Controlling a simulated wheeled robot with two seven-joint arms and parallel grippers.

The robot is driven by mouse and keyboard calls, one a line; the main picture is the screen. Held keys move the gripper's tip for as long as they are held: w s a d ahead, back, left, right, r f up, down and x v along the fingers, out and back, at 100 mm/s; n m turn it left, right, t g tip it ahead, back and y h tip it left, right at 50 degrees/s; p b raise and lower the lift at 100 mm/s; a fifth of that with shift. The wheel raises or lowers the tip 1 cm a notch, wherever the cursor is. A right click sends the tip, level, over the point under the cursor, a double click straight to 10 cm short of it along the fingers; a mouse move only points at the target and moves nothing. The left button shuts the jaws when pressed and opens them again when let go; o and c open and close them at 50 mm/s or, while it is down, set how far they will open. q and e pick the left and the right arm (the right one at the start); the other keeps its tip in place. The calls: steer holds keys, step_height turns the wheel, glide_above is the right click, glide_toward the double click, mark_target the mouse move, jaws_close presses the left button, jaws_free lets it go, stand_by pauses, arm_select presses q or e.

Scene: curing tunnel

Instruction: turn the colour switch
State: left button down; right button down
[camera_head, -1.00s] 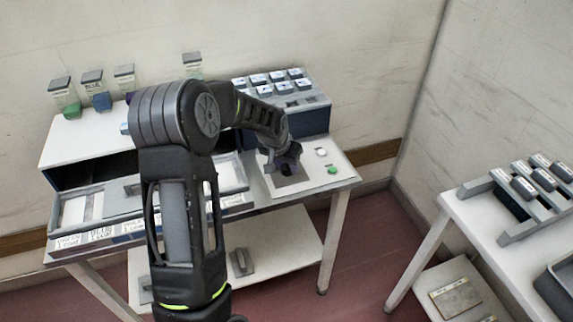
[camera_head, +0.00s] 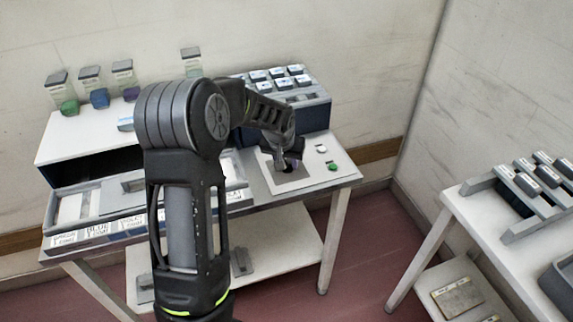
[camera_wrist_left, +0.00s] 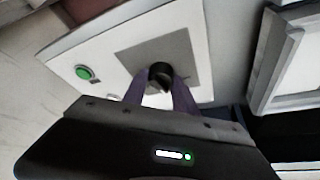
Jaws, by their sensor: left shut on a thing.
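The colour switch is a black round knob (camera_wrist_left: 160,75) on a grey square plate (camera_wrist_left: 188,50) set in the white panel. In the wrist view my left gripper (camera_wrist_left: 161,84) has its two purple fingers on either side of the knob and is shut on it. In the head view the left gripper (camera_head: 287,164) is down over the grey plate (camera_head: 296,182) at the right part of the workbench, and it mostly hides the knob. My right gripper is in neither view.
A green button (camera_head: 332,167) and a white button (camera_head: 321,149) sit right of the plate. A dark-blue rack with grey blocks (camera_head: 312,118) stands behind. A tunnel box with a labelled tray (camera_head: 70,238) is at left. Another white table (camera_head: 480,228) stands at right.

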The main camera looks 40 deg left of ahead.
arm_select(q)
steer(key=n+b, duration=0.1)
steer(key=n, duration=0.1)
steer(key=n+y+b, duration=0.1)
steer(key=n+b, duration=0.1)
steer(key=shift+w+d+f+g, duration=0.15)
steer(key=shift+g, duration=0.25)
steer(key=shift+n+g+y+b, duration=0.5)
steer(key=shift+n+y+b, duration=0.3)
steer(key=shift+n, duration=1.2)
steer(key=c, duration=1)
jaws_free()
steer(key=shift+r, duration=0.25)
steer(key=b+v, duration=0.1)
steer(key=v, duration=0.6)
steer(key=shift+d+r, duration=0.1)
steer(key=shift+r, duration=0.2)
